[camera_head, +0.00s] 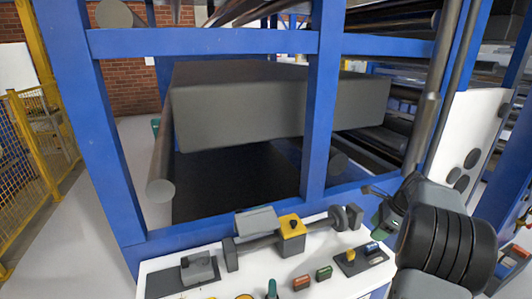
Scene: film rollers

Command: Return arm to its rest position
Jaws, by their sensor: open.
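My arm rises at the lower right of the head view, with a grey link and black ribbed rings. My gripper (380,208) is at its left end, in front of the blue frame's lower beam and above the right part of the white panel (225,287). The gripper is small and dark here, and its fingers show only in part. It is open, and I see nothing held in it.
The white panel carries a yellow-topped box (291,236), a grey lever block (198,267), a red block (301,282) and a green block (324,272). Behind stand blue frame posts (322,110) around a large grey block (240,110). A yellow fence (40,150) is at left.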

